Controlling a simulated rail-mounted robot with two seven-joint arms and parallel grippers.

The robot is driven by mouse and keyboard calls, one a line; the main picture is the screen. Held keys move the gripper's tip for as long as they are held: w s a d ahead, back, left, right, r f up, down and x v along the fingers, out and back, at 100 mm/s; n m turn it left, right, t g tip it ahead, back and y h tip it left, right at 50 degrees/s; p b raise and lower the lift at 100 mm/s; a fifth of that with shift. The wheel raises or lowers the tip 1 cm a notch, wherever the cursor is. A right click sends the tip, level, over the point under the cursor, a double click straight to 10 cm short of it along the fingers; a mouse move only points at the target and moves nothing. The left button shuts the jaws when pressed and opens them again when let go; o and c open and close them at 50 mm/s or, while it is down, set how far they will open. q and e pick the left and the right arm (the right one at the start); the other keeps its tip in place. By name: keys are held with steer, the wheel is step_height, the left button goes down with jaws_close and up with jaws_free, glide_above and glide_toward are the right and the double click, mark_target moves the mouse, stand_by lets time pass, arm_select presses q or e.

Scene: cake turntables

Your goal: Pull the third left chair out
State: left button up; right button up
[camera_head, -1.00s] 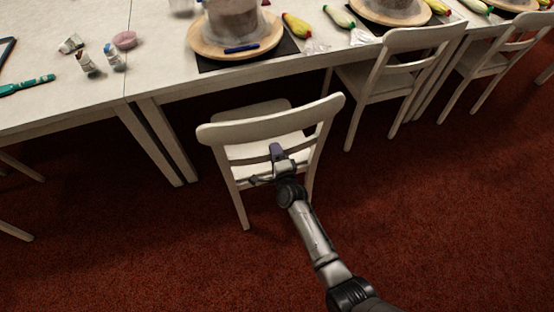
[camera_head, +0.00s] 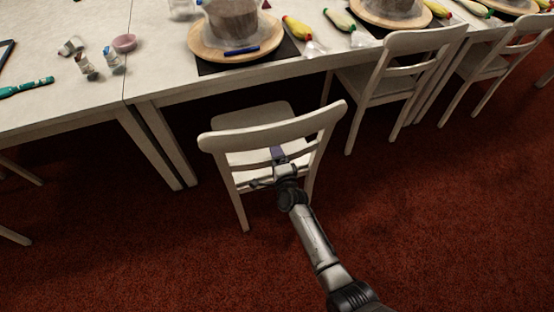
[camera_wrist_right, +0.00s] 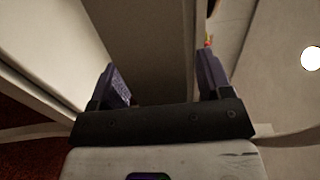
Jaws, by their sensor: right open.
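The pale wooden chair (camera_head: 272,131) stands in front of the long table, with its back toward me and part of its seat showing toward the table. My right gripper (camera_head: 277,158) reaches to its backrest, below the top rail and at the lower slat. In the right wrist view my right gripper (camera_wrist_right: 165,80) has its two dark fingers wide apart, with nothing seen clamped between them. A pale curved bar (camera_wrist_right: 290,138) runs behind the gripper's base; it seems to be part of the chair back. Whether the fingers touch the chair is hard to tell. My left gripper is out of view.
The white table (camera_head: 160,45) holds a wooden cake turntable (camera_head: 205,47) and small jars (camera_head: 114,57). A second chair (camera_head: 385,85) and a third (camera_head: 490,65) stand to the right. The red carpet (camera_head: 430,220) in front is clear.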

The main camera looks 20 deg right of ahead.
steer(key=shift+s, duration=0.1)
steer(key=shift+s+r+p, duration=0.2)
steer(key=shift+s+p, duration=0.05)
steer(key=shift+p, duration=0.15)
steer(key=s+p, duration=0.5)
steer(key=s, duration=0.6)
steer(key=shift+s+f, duration=0.15)
